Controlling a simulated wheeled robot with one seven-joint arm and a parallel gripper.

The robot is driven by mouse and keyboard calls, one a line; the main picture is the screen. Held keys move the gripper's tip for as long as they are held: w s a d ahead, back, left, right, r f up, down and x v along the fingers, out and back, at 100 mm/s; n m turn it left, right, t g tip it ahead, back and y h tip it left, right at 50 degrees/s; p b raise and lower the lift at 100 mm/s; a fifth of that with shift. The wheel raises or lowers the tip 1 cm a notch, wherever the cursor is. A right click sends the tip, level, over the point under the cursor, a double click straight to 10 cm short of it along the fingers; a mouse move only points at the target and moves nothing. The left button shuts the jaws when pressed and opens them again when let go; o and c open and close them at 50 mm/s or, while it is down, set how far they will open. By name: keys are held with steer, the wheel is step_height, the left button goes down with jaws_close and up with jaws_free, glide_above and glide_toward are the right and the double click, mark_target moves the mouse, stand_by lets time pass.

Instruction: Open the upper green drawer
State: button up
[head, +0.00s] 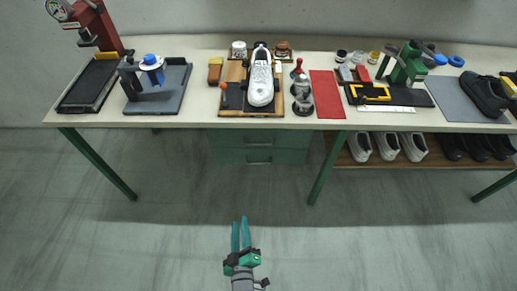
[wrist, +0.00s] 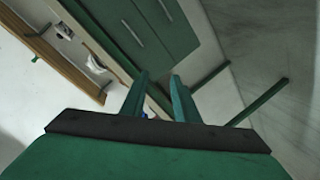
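The upper green drawer (head: 259,139) is under the middle of the workbench, just below the tabletop, with a horizontal bar handle (head: 258,144). It looks closed. A second green drawer (head: 259,158) is below it with its own handle. My gripper (head: 240,218) is low in the head view, over the floor in front of the drawers and well apart from them. Its two green fingers are parted with nothing between them. In the wrist view the green drawer unit (wrist: 150,30) appears tilted at the top, beyond my fingers (wrist: 160,85), with two handles showing.
The workbench top (head: 205,120) carries a white shoe (head: 261,80), a red mat (head: 326,94), a grey clamp fixture (head: 155,80) and other tools. Green legs (head: 97,163) stand beside the drawers. A shelf (head: 400,163) at right holds several shoes. The floor before the drawers is clear.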

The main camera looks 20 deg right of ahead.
steer(key=w+d+f+n, duration=0.1)
steer(key=w+d, duration=0.4)
steer(key=w, duration=0.6)
steer(key=w+d+n+h, duration=0.1)
steer(key=w+d+n, duration=0.3)
steer(key=w, duration=0.7)
steer(key=w+d+f+n, duration=0.1)
steer(key=w+d+n, duration=0.1)
steer(key=w+d, duration=0.4)
steer(key=w, duration=0.4)
steer(key=shift+w+d+f+n+h, duration=0.15)
steer(key=shift+w+f+n+h, duration=0.15)
steer(key=shift+w+n+h, duration=0.1)
steer(key=shift+s+d, duration=0.1)
jaws_close()
